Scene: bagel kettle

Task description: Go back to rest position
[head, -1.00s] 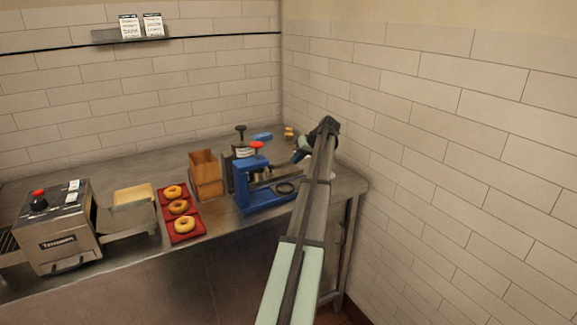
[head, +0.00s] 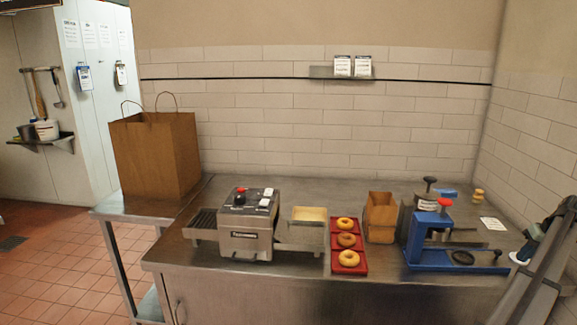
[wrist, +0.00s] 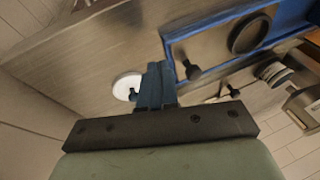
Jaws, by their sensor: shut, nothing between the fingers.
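My gripper (wrist: 157,88) shows in the wrist view with its two dark fingers together and nothing between them. It is above the steel counter, beside the blue-framed press (wrist: 190,35). In the head view my arm rises along the right edge, and its hand end is at the right end of the counter, right of the blue press (head: 455,266). A white disc (wrist: 124,88) lies beyond the fingers in the wrist view.
Bagels sit on a red tray (head: 334,268) mid-counter. A paper bag (head: 155,155) stands far left. The tiled wall is close on the right.

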